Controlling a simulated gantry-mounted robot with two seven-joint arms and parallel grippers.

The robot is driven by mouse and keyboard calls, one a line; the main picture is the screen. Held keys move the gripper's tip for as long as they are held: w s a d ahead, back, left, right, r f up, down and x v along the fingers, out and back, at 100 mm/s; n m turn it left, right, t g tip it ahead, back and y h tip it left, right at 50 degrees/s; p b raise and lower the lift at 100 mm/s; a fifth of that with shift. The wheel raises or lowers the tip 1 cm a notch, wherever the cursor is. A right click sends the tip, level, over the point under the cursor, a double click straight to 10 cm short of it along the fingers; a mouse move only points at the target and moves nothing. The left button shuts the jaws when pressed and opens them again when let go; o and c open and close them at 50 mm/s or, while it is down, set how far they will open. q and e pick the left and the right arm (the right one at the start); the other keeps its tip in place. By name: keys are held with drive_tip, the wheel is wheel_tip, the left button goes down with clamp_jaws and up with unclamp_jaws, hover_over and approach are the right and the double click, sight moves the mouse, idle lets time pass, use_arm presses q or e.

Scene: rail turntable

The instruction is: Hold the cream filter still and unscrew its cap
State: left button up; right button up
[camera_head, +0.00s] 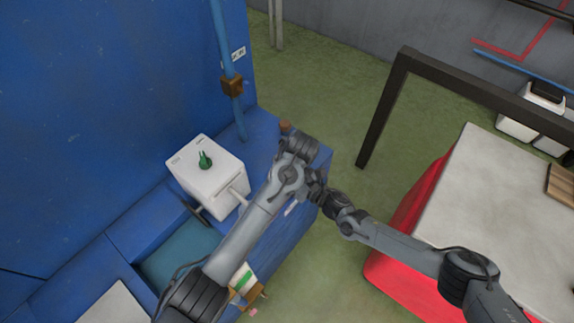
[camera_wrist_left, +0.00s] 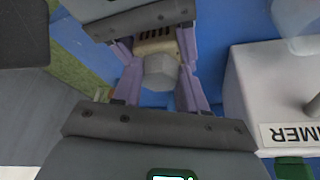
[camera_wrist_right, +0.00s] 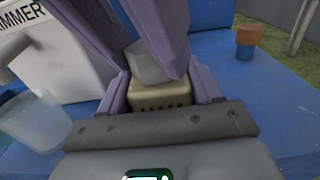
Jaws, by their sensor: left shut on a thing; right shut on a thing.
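The cream filter (camera_wrist_right: 160,97), a small slotted body, sits between the purple fingers of my right gripper (camera_wrist_right: 163,92), which is shut on it. Its grey faceted cap (camera_wrist_left: 160,72) faces my left gripper (camera_wrist_left: 160,82), whose fingers are shut around the cap. In the right wrist view the cap (camera_wrist_right: 149,66) is against the filter; I cannot tell how far it is turned. In the head view the two grippers meet in mid-air by the blue bench, and the arms hide the filter and cap.
A white box (camera_head: 212,187) with a green item (camera_head: 205,159) on top stands on the blue bench (camera_head: 262,140), close to the grippers. A clear cup (camera_wrist_right: 35,120) is near it. A red-draped table (camera_head: 480,185) and dark frame (camera_head: 385,105) stand right. Green floor lies between.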

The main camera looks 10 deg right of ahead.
use_arm(q)
drive_tip(key=n, duration=0.2)
drive_tip(key=n+y, duration=0.1)
drive_tip(key=n+g, duration=0.1)
drive_tip(key=n, duration=0.1)
drive_tip(key=shift+w+d+n+y, duration=0.2)
drive_tip(key=shift+d+n+y, duration=0.1)
drive_tip(key=shift+y, duration=0.1)
drive_tip(key=o, duration=1.3)
drive_tip(key=shift+c, duration=0.2)
drive_tip(key=shift+r, duration=2)
